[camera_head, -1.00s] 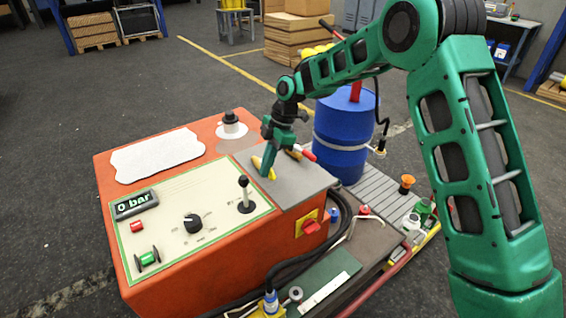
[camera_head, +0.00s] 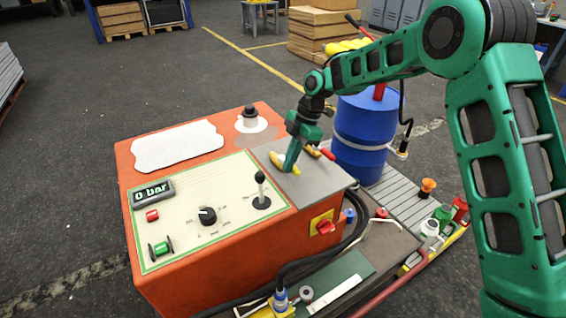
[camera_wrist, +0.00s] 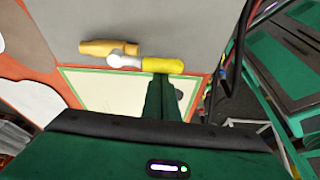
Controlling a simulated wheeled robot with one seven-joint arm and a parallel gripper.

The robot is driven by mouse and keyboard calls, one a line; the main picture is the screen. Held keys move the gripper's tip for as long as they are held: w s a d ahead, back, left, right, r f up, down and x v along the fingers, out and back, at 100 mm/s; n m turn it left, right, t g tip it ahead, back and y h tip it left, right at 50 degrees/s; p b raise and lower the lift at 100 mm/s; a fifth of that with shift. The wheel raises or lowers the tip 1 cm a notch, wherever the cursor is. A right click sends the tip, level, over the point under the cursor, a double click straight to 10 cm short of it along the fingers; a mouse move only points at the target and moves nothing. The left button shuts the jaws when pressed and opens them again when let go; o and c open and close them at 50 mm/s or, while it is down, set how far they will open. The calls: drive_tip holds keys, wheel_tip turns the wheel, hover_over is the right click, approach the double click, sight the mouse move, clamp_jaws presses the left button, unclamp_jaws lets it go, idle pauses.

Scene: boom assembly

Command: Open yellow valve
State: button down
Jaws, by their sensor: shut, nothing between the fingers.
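The yellow valve (camera_head: 278,160) is a small lever on the grey plate on top of the orange control box. In the wrist view its yellow grip (camera_wrist: 162,66) lies across the plate, with a pale metal hub at its left end. My gripper (camera_head: 290,168) points down at the lever, its fingers shut and empty. In the wrist view the fingertips (camera_wrist: 161,78) are right beside the outer part of the yellow grip. I cannot tell whether they touch it. The fingers hide part of the lever in the head view.
An orange-tan lever (camera_wrist: 108,47) lies beside the yellow one. A red handle (camera_head: 327,153) is just right of my gripper. The panel has a black joystick (camera_head: 261,190), a knob (camera_head: 207,215) and a "0 bar" display (camera_head: 152,191). A blue barrel (camera_head: 362,140) stands behind.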

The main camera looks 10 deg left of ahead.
drive_tip(key=shift+w+d, duration=0.15)
drive_tip(key=s+a, duration=0.2)
drive_tip(key=a, duration=0.1)
drive_tip(key=shift+s+a+r, duration=0.25)
drive_tip(key=shift+s+r, duration=0.15)
drive_tip(key=v, duration=1)
drive_tip(key=shift+w, duration=0.25)
drive_tip(key=shift+d, duration=0.1)
